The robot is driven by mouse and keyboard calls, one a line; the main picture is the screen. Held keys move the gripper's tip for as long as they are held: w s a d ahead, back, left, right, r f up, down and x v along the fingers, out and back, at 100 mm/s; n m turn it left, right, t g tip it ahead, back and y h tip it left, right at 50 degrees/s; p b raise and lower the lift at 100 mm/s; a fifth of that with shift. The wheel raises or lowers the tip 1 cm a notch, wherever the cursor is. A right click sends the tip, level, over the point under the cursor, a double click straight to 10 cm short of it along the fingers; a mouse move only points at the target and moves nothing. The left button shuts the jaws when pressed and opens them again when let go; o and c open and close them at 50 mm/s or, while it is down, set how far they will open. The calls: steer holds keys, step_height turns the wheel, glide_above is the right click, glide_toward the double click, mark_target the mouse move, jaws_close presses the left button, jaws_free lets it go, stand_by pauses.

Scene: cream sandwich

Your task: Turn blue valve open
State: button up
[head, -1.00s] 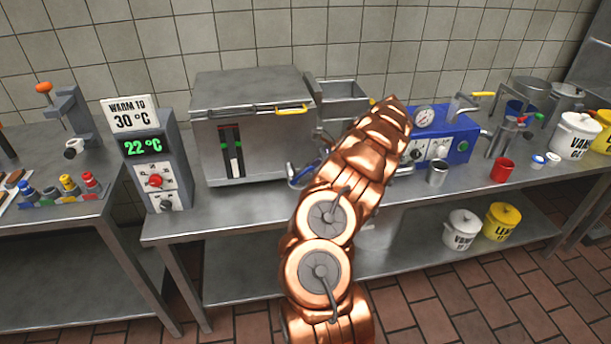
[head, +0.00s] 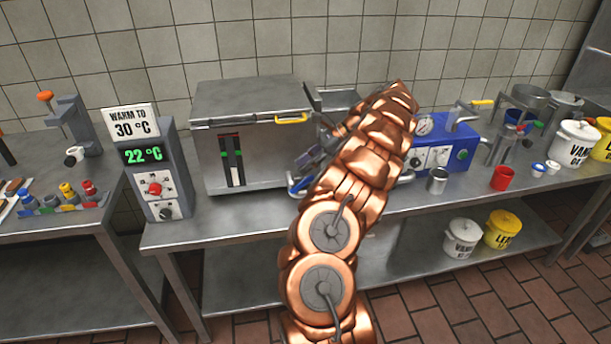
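A blue handle (head: 297,186), which looks like the blue valve, shows low at the right front of the steel box (head: 215,172). Its right side is hidden behind my copper arm. My gripper (head: 314,160) shows in part as grey and dark pieces at the left edge of the arm, just above and right of the blue handle. I cannot tell whether it touches the handle. Its fingertips are not clear, so I cannot tell whether it is open or shut.
A control post (head: 150,175) reading 22 °C stands left under a "warm to 30 °C" sign (head: 131,122). A yellow handle (head: 291,118) is on the box's upper right. Right of my arm are a blue machine (head: 462,146), a steel cup (head: 437,181) and a red cup (head: 502,178).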

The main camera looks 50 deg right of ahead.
steer(key=shift+r, duration=1.15)
